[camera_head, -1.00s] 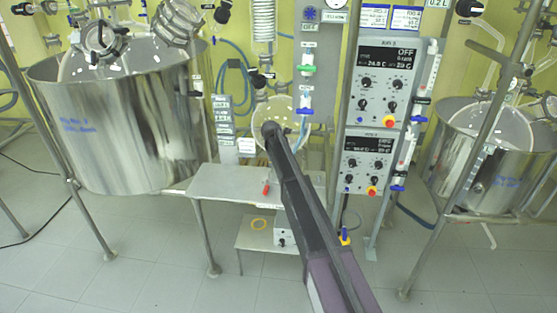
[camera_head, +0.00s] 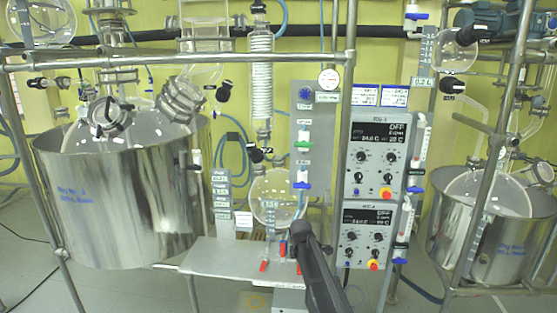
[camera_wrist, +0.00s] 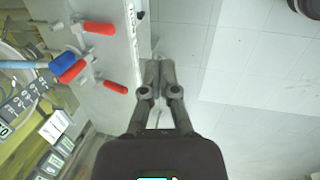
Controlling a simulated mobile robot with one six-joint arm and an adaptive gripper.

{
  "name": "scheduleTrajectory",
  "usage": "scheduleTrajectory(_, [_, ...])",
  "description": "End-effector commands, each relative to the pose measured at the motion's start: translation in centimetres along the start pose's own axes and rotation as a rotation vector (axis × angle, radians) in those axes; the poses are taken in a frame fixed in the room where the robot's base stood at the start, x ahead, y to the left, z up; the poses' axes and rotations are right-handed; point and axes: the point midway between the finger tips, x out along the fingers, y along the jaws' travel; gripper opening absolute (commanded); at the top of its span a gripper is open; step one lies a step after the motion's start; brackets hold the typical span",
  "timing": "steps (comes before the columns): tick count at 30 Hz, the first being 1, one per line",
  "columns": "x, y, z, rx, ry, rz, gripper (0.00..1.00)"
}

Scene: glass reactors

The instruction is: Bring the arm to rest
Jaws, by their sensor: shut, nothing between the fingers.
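My gripper (camera_wrist: 158,70) shows in the wrist view with its two dark fingers together and nothing between them. It points down over the grey tiled floor, just beside the edge of a metal shelf. In the head view my dark arm (camera_head: 318,270) reaches up from the bottom, in front of the shelf. The fingers cannot be made out there.
Red-handled valves (camera_wrist: 98,28) lie close left of the fingers, on the metal shelf (camera_head: 215,255). A large steel vessel (camera_head: 125,205) stands left, control boxes (camera_head: 380,155) and another vessel (camera_head: 500,235) right. Open floor (camera_wrist: 255,75) lies right in the wrist view.

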Motion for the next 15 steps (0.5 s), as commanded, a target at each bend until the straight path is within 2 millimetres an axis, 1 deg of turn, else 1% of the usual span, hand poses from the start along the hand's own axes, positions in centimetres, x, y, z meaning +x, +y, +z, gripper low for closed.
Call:
scheduleTrajectory(1, [-0.3, -2.2, 1.0, 0.077, 0.003, -0.011, 0.0])
scheduleTrajectory(9, [-1.3, -9.8, 4.6, 0.504, 0.006, -0.077, 0.0])
scheduleTrajectory(15, [-2.1, -15.6, 6.8, 0.819, -0.005, -0.127, 0.0])
